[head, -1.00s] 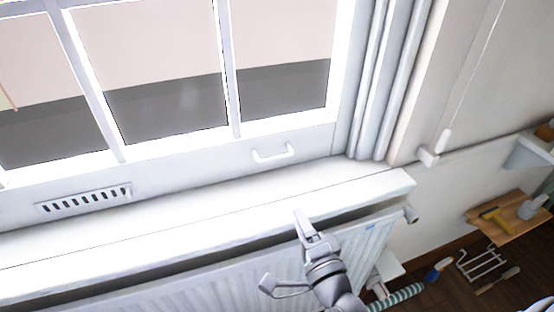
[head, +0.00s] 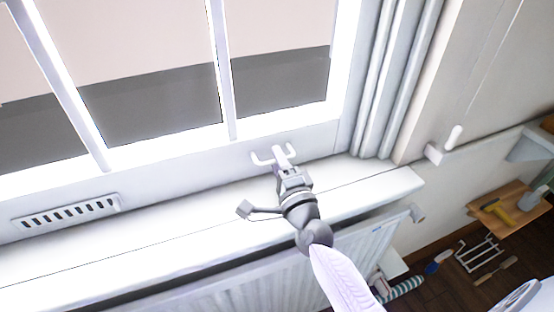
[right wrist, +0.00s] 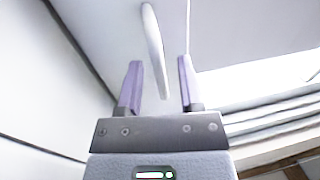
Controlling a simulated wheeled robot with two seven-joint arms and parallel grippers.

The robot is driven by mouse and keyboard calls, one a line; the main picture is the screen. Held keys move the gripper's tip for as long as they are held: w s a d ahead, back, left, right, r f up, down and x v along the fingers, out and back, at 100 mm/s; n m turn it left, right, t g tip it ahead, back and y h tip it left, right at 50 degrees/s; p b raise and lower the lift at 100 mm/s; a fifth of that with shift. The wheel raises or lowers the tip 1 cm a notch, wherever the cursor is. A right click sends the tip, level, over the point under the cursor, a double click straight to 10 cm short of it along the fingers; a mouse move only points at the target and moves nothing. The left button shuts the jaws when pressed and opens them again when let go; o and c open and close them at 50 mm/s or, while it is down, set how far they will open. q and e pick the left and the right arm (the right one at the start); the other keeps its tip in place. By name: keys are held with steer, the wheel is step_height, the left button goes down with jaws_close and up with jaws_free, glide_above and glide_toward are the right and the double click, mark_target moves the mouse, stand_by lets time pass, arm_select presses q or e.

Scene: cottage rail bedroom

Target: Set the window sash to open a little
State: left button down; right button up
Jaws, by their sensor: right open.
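The white window sash (head: 160,139) fills the upper left of the head view; its bottom rail sits just above the sill, and I cannot tell any gap. A white bar handle (head: 262,161) is fixed on that rail. My right gripper (head: 282,152) is at the handle, partly covering its right part. In the right wrist view the handle (right wrist: 153,50) runs between the two open purple-grey fingers of the gripper (right wrist: 160,68), apart from both as far as I can see. My left gripper is not in view.
A white sill (head: 150,235) runs below the window, with a radiator (head: 375,240) under it. A slotted vent (head: 68,211) is left of the handle. A cord with a white pull (head: 453,137) hangs at right. A wooden shelf (head: 510,208) with tools stands at far right.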

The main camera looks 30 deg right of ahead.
steer(key=shift+w, duration=0.25)
steer(key=c, duration=0.5)
jaws_close()
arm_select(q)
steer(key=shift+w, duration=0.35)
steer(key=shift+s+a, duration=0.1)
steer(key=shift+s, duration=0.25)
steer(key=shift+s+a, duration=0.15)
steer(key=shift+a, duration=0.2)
